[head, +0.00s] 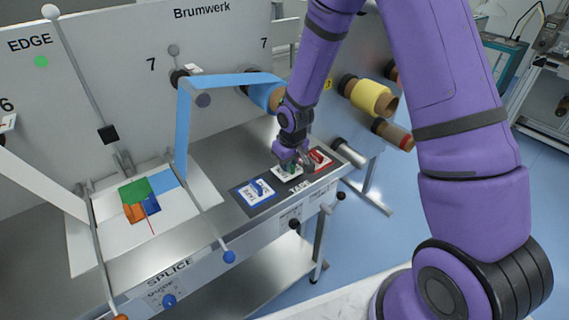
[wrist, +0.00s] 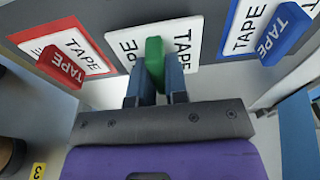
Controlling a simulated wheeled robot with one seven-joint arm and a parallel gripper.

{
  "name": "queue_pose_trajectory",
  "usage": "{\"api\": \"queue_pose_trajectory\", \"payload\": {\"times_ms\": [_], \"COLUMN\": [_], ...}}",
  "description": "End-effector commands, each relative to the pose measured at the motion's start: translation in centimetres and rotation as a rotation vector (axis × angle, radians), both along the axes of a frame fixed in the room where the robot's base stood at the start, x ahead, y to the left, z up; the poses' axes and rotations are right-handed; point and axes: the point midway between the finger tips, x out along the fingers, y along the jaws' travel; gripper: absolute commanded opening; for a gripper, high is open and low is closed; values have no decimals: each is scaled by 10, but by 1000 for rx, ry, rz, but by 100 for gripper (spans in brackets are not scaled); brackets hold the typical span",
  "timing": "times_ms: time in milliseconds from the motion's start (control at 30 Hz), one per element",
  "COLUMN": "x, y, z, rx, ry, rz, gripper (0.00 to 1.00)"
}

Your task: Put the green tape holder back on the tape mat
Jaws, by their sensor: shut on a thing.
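The green tape holder (wrist: 154,62) is between the fingers of my gripper (wrist: 156,88) in the wrist view. My gripper is shut on it, over the white middle plate marked TAPE (wrist: 183,38). In the head view my gripper (head: 289,165) is at the dark tape mat (head: 262,207), over its middle plate (head: 285,175). The gripper hides most of the holder there. I cannot tell whether the holder touches the plate.
A blue holder (wrist: 282,42) stands on the blue-bordered plate (wrist: 245,33); a red holder (wrist: 63,66) stands on the red-bordered plate (wrist: 82,42). A blue web (head: 183,130) hangs left of the mat. Yellow (head: 370,97) and brown rolls stick out behind right.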

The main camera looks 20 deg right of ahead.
Motion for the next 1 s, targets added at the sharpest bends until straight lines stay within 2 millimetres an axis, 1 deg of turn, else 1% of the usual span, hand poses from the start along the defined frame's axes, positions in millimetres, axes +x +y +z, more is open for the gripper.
{"api": "queue_pose_trajectory", "payload": {"times_ms": [33, 133, 500, 533, 567, 600, 633, 867, 1000], "x": [-2, -4, -4, -4, -4, -4, -4, -4, -3], "y": [-3, -6, -6, -6, -6, -6, -6, -6, -6], "z": [-9, -17, -20, -20, -20, -20, -20, -19, -13], "rx": [0, 0, 0, 0, 0, 0, 0, 0, 0], "ry": [4, 2, 1, 1, 1, 1, 1, 1, -2], "rz": [0, -1, -1, -1, -1, -1, -1, -1, -2], "gripper": [0, 0, 0, 21, 28, 37, 40, 40, 40]}}
